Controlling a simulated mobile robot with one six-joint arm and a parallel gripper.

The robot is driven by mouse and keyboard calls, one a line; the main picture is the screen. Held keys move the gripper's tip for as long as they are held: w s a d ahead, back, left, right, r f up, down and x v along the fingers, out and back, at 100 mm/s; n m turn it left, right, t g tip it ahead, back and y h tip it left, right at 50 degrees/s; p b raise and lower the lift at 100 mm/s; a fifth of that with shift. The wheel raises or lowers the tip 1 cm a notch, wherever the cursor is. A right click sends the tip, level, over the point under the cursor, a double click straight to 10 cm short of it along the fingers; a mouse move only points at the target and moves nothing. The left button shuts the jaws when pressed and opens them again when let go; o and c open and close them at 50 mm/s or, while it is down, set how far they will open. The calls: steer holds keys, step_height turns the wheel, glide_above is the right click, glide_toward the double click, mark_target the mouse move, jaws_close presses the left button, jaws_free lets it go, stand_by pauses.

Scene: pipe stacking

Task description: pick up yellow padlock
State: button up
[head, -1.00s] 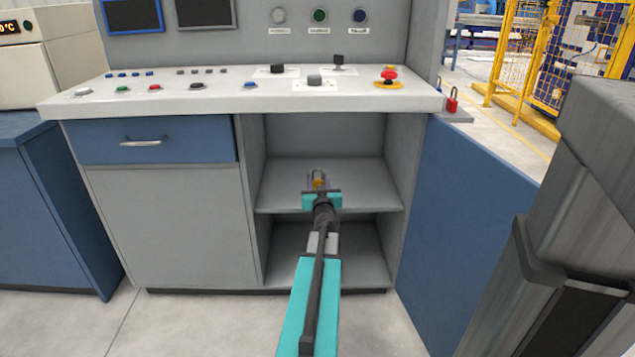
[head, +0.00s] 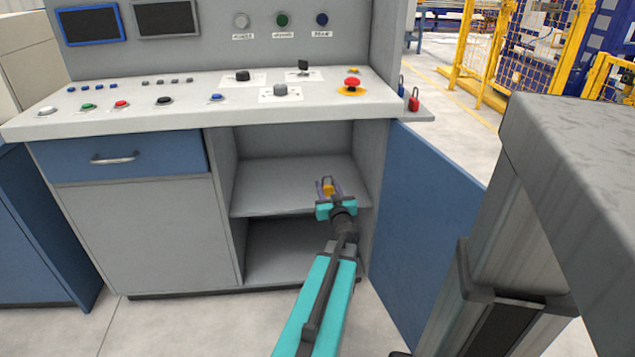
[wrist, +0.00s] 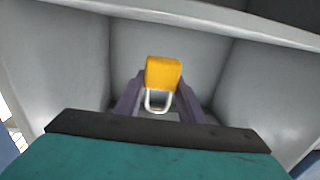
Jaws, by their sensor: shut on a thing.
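The yellow padlock (head: 327,186) is between the fingers of my gripper (head: 328,190), at the open cabinet bay in the head view. In the wrist view the yellow padlock (wrist: 163,73) shows its yellow body at the top and its pale metal shackle towards my gripper (wrist: 159,100). The purple-grey fingers are shut on it, one on each side. The gripper and padlock are in front of the upper shelf (head: 275,190); the exact gap to the shelf cannot be told.
The bay has side walls and a control panel (head: 200,105) above. An open blue door (head: 425,220) stands right of my arm. A red padlock (head: 413,104) sits on a small ledge at the panel's right end. The shelf's left part is clear.

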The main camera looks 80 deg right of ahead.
steer(key=shift+s+a, duration=0.1)
steer(key=shift+s, duration=0.35)
steer(key=shift+w, duration=0.1)
steer(key=w+a+r+n+t+y, duration=0.35)
steer(key=w+a+y, duration=0.25)
steer(key=w+a, duration=0.65)
steer(key=w+a+r+n+t+y, duration=0.3)
steer(key=w+a+n+y, duration=0.2)
steer(key=w+a, duration=0.75)
steer(key=w+a+r+n+t+y, duration=0.45)
steer(key=w+a, duration=0.45)
steer(key=w, duration=0.8)
steer(key=w+a+n+g+y, duration=0.1)
steer(key=w+a+n+y, duration=0.25)
steer(key=a, duration=0.55)
steer(key=w+a+n+g+y, duration=0.2)
steer(key=w+a+y, duration=0.3)
steer(key=a, duration=0.5)
steer(key=w+a+r+n+g+y, duration=0.1)
steer(key=a+n+g+y, duration=0.4)
steer(key=a, duration=1.9)
steer(key=shift+w+a+y, duration=0.25)
steer(key=shift+a+y, duration=0.05)
steer(key=shift+y, duration=0.7)
